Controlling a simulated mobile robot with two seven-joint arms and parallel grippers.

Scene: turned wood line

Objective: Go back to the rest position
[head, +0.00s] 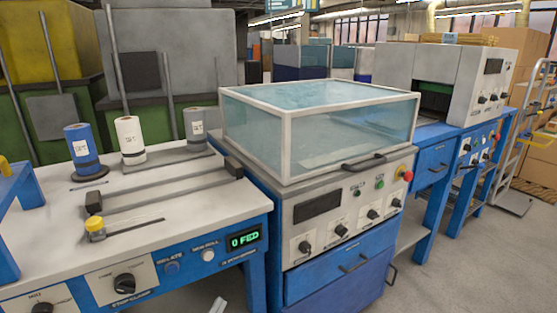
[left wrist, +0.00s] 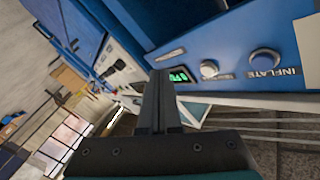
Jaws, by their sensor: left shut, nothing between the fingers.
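My left gripper (left wrist: 160,100) is shut and empty in the left wrist view, its dark fingers together. They point toward the blue front panel of the left bench (left wrist: 225,45), with the green display (left wrist: 178,76) just beyond the tips in the picture. I cannot tell the exact gap, but no contact shows. In the head view only a small pale tip, seemingly of my left gripper (head: 218,305), shows at the bottom edge, in front of the same bench (head: 190,230). My right gripper is not in view.
The bench front carries knobs, buttons and a display (head: 244,239). Film rolls (head: 130,138) and a long bar stand on its top. A machine with a clear lid (head: 320,120) adjoins on the right. Another blue-legged machine (head: 440,75) stands farther right. Grey floor shows right of the machines.

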